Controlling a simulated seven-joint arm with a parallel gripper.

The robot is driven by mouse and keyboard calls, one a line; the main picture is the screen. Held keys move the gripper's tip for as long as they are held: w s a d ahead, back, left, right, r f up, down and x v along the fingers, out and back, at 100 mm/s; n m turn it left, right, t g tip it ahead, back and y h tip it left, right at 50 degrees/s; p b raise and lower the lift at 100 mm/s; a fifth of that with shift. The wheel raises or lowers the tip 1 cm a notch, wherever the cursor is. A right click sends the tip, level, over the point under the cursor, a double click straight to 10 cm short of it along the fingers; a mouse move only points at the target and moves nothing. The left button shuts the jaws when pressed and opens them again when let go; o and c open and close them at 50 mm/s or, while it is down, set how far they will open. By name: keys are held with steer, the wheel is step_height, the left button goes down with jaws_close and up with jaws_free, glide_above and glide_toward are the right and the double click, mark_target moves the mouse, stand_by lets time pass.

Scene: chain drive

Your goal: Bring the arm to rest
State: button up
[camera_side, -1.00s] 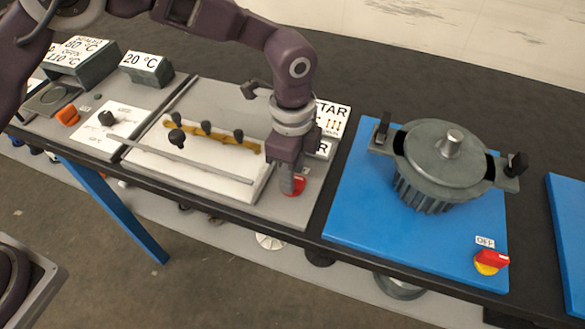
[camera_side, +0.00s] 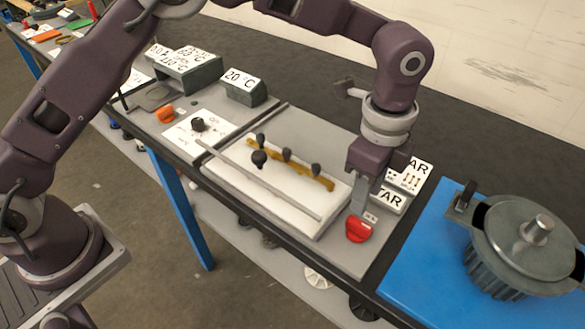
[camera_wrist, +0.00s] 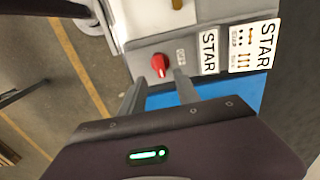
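My gripper (camera_side: 359,204) points down just above a red knob (camera_side: 358,229) on the grey panel, in the side view. In the wrist view my gripper's two fingers (camera_wrist: 158,82) stand apart with an empty gap between them. The red knob (camera_wrist: 159,65) shows whole beyond the fingertips, and nothing is held. My arm arches over the bench from the left in the side view.
A white plate (camera_side: 255,200) with a rod and dark knobs lies left of my gripper. START signs (camera_side: 388,199) stand close behind it. A lidded metal pot (camera_side: 520,245) sits on a blue board (camera_side: 420,270) at right. Space above the bench front is clear.

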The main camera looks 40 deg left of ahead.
steer(key=s+a+r+n+t, duration=0.2)
steer(key=s+a+r+n, duration=0.2)
steer(key=a+r, duration=0.45)
steer(key=s+a+r+n+t, duration=0.1)
steer(key=s+a+r+n, duration=0.3)
steer(key=a+r, duration=0.45)
steer(key=s+a+f+n+t, duration=0.1)
steer(key=s+a+n, duration=0.4)
steer(key=s, duration=0.3)
steer(key=s+a+f+n+t, duration=0.1)
steer(key=s+a+n, duration=0.3)
steer(key=s, duration=0.4)
steer(key=shift+a+n+t, duration=0.3)
steer(key=shift+a+n, duration=0.05)
steer(key=shift+n, duration=0.15)
steer(key=shift+f, duration=0.1)
